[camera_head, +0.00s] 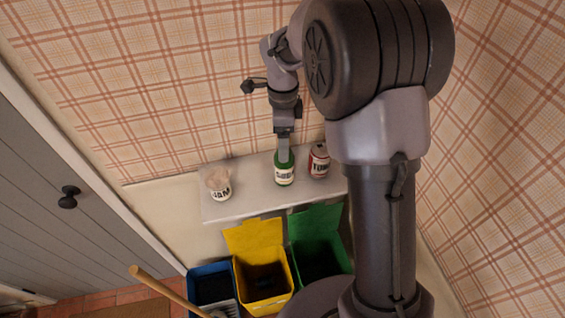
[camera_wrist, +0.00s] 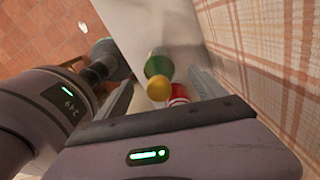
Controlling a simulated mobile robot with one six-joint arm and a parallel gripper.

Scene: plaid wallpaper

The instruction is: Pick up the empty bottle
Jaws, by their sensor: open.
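A green bottle (camera_head: 284,174) with a white label stands on the pale shelf, in the middle of the head view. In the wrist view the bottle (camera_wrist: 158,66) shows its green shoulder and yellow cap, between the lines of the two fingers. My gripper (camera_head: 284,150) is just above the bottle in the head view and hides its top. In the wrist view my gripper (camera_wrist: 162,88) has its fingers apart, one on each side of the cap. I cannot tell whether either finger touches the bottle.
A red and white can (camera_head: 319,160) stands close right of the bottle. A jar labelled jam (camera_head: 219,186) stands left on the shelf (camera_head: 245,203). Blue (camera_head: 211,285), yellow (camera_head: 263,280) and green (camera_head: 320,262) bins stand below. The plaid wall is behind the shelf.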

